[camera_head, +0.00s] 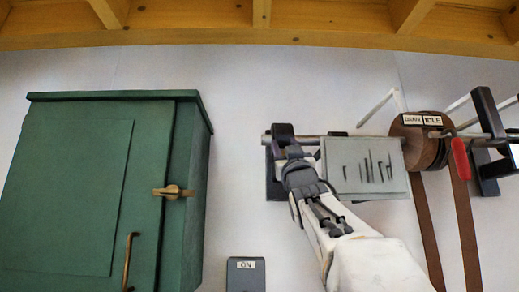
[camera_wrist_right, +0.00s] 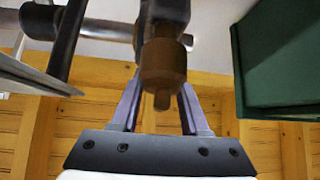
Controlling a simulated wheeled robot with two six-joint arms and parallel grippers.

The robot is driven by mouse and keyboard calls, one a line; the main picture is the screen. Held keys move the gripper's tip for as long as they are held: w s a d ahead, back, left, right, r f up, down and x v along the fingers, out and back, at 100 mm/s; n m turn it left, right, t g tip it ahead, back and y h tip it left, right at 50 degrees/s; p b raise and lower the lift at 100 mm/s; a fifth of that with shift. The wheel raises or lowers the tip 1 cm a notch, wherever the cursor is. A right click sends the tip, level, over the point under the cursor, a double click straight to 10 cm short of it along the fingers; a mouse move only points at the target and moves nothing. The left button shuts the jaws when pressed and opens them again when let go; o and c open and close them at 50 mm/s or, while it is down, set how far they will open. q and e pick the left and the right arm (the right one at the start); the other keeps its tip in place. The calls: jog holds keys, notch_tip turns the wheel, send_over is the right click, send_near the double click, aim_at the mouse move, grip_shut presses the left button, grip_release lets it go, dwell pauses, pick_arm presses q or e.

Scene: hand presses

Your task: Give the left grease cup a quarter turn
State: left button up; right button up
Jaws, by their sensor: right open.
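The left grease cup (camera_wrist_right: 163,65) is a brown, stepped round cup with a narrow stub, hanging under the dark bearing in the right wrist view. My right gripper (camera_wrist_right: 160,88) is open, with one finger on each side of the cup's lower part. I cannot tell whether either finger touches it. In the head view my right gripper (camera_head: 290,152) is up at the bearing bracket (camera_head: 275,185) on the left end of the shaft, and it hides the cup there. My left gripper is not in view.
A green cabinet (camera_head: 75,200) with a brass latch (camera_head: 174,191) stands left of the bearing. A grey board with marks (camera_head: 345,165) is close on the right. Brown pulleys (camera_head: 418,145) with belts and a red handle (camera_head: 460,158) are further right. An ON box (camera_head: 245,277) sits below.

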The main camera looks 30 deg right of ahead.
grip_shut()
jog(key=shift+w, duration=0.1)
